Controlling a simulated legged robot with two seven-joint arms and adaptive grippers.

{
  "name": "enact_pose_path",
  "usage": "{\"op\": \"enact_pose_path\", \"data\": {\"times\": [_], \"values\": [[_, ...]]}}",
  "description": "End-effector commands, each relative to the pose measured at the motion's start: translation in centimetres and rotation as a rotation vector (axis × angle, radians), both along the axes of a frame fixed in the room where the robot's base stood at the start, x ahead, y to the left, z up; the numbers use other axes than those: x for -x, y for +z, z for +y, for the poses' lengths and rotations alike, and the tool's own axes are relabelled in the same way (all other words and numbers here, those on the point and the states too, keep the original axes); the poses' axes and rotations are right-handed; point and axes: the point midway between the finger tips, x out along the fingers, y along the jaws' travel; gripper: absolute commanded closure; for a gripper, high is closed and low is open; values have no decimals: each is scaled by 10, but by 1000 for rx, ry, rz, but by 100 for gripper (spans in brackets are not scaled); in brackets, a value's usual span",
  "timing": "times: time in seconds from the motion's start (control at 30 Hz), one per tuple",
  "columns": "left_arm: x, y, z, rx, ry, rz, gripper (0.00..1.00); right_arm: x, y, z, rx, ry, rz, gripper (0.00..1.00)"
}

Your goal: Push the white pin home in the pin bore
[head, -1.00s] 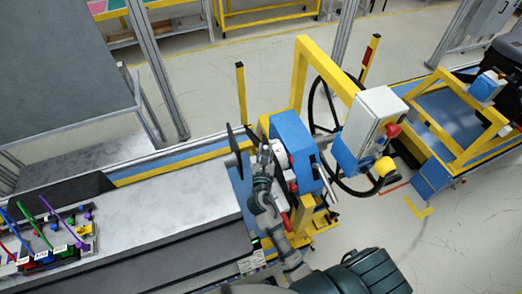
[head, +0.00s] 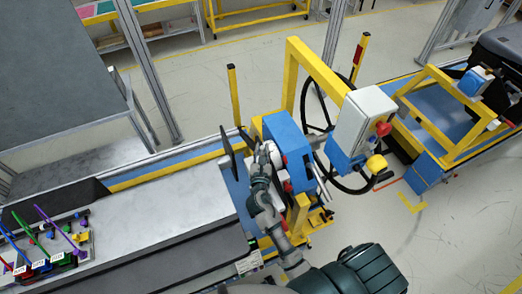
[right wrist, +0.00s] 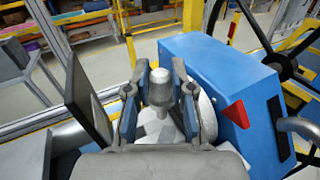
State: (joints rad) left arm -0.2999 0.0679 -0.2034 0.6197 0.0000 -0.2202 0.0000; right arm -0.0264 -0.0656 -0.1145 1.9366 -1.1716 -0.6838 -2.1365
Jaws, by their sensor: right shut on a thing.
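My right gripper (head: 268,152) is beside the left side of the blue unit (head: 289,142) in the head view. In the right wrist view its two fingers (right wrist: 160,92) are closed on a pale, light-grey to white pin (right wrist: 160,88), which stands up between them with a rounded top. The blue unit (right wrist: 205,75) is just to the right of the fingers, with a red triangle on it. I cannot make out the pin bore; the gripper and unit may hide it. My left gripper is not in view.
A dark flat panel (right wrist: 86,100) stands close to the left of the fingers. A yellow frame (head: 296,75) and a grey box with a red knob (head: 362,118) stand behind the unit. A tray with coloured cables (head: 45,245) lies on the bench at left.

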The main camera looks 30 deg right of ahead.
Motion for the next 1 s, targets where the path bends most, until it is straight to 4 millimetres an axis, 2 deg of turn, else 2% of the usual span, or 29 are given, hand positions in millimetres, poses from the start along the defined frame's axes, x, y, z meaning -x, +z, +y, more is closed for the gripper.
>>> {"op": "enact_pose_path", "data": {"times": [0.17, 0.4, 0.63, 0.77, 1.0], "values": [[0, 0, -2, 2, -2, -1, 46, 0, 2, 10, 4, 0, 0, 100], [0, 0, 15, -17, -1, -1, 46, 0, 1, 15, 8, 2, 0, 100], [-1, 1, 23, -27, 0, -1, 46, 0, -1, 16, 7, 2, -1, 100], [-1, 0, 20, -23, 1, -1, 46, 0, -1, 19, 8, 2, 0, 100], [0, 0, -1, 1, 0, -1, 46, 0, 1, 33, 17, 4, -1, 100]]}}
